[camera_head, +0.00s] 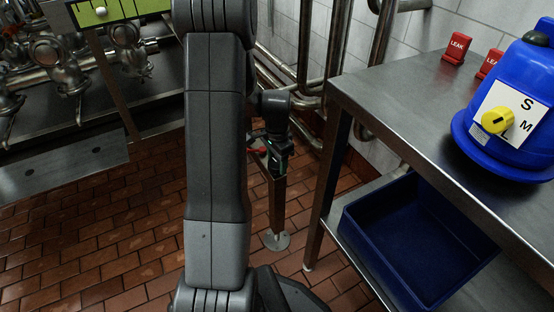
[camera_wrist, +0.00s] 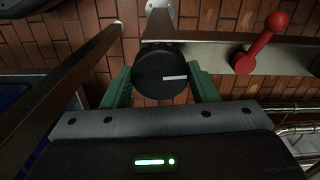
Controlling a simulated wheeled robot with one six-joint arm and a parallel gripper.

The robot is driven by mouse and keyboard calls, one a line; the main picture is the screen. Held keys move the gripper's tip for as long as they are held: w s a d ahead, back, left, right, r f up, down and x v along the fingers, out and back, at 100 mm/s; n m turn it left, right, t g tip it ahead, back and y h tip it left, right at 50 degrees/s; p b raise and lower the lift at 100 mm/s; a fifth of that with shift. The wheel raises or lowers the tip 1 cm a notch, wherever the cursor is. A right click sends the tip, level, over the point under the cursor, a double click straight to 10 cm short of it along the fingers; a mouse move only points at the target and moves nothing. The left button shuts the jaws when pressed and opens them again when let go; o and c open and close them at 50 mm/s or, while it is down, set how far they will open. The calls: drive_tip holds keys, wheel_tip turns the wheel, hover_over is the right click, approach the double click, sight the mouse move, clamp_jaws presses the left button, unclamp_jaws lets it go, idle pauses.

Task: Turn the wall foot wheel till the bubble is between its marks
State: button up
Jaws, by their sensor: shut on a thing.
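The wall foot wheel (camera_wrist: 160,75) is a round black knob with a white line pointing right in the wrist view. My gripper (camera_wrist: 161,86) has its green fingers on both sides of it, shut on it. In the head view my gripper (camera_head: 277,158) is low, at the top of a brown post, and the wheel is hidden there. The yellow-green level (camera_head: 118,9) is at the top left, partly cut by the picture edge. Its white bubble (camera_head: 100,11) sits among black lines; I cannot tell which lines are its marks.
A red ball-ended lever (camera_wrist: 258,45) is beside the wheel. A steel table (camera_head: 400,100) at the right holds a blue device (camera_head: 515,105) and red LEAK tags (camera_head: 458,47). A blue bin (camera_head: 365,235) is below. Pipes and valves (camera_head: 60,70) are at the left; the tiled floor between is clear.

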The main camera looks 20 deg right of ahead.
drive_tip(key=n+p, duration=0.1)
drive_tip(key=n, duration=0.2)
drive_tip(key=shift+r+p, duration=0.15)
drive_tip(key=shift+p, duration=0.15)
drive_tip(key=n+p, duration=0.1)
drive_tip(key=n, duration=0.3)
drive_tip(key=shift+n+p, duration=0.3)
drive_tip(key=shift+n, duration=0.1)
drive_tip(key=n, duration=0.3)
drive_tip(key=shift+p, duration=0.4)
drive_tip(key=shift+n+p, duration=0.35)
drive_tip(key=shift+n, duration=1.65)
drive_tip(key=o, duration=1)
